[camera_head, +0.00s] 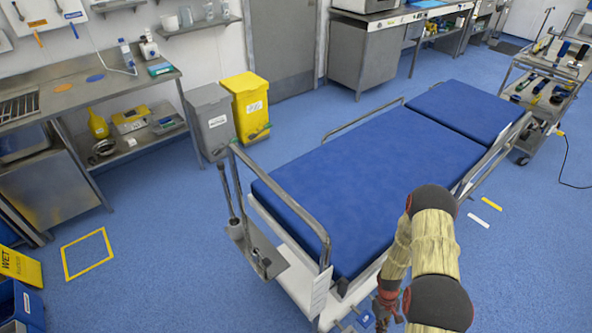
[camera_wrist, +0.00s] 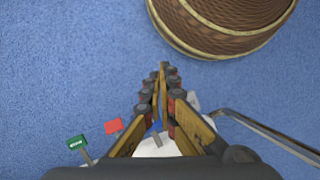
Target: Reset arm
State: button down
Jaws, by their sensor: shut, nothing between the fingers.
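My arm rises at the lower right of the head view, in front of the near right corner of the operating table (camera_head: 375,165). My gripper (camera_head: 385,318) hangs low at the bottom edge of that view, beside the table's foot end. In the wrist view my gripper (camera_wrist: 165,72) points away from the camera, its two fingers converging to tips that look together. Nothing shows between the fingertips. Below the gripper in the wrist view are blue floor and a white part of the table base, partly hidden by the fingers.
A metal rail (camera_wrist: 270,132) runs close on the right in the wrist view. Green (camera_wrist: 77,143) and red (camera_wrist: 113,125) tags stand at its lower left. In the head view, yellow (camera_head: 250,105) and grey bins (camera_head: 211,120) stand behind the table, and an instrument cart (camera_head: 520,97) stands right. Floor at left is mostly open.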

jog(key=w+a+r+m+t, duration=0.1)
jog(key=a+r+m, duration=0.1)
jog(key=r, duration=1.6)
jog(key=w+a+r+m, duration=0.1)
jog(key=a+r+m, duration=0.1)
jog(key=r, duration=1.6)
jog(key=s+a+r+t, duration=0.3)
jog(key=r, duration=0.7)
jog(key=s+a+r+t, duration=0.3)
jog(key=s+a+r, duration=0.1)
jog(key=r, duration=0.7)
jog(key=s+a+r+t, duration=0.2)
jog(key=s+a+r, duration=0.1)
jog(key=r, duration=0.7)
jog(key=shift+s+a+r+t+p, duration=0.25)
jog(key=shift+s+t+p, duration=0.2)
jog(key=shift+s, duration=0.1)
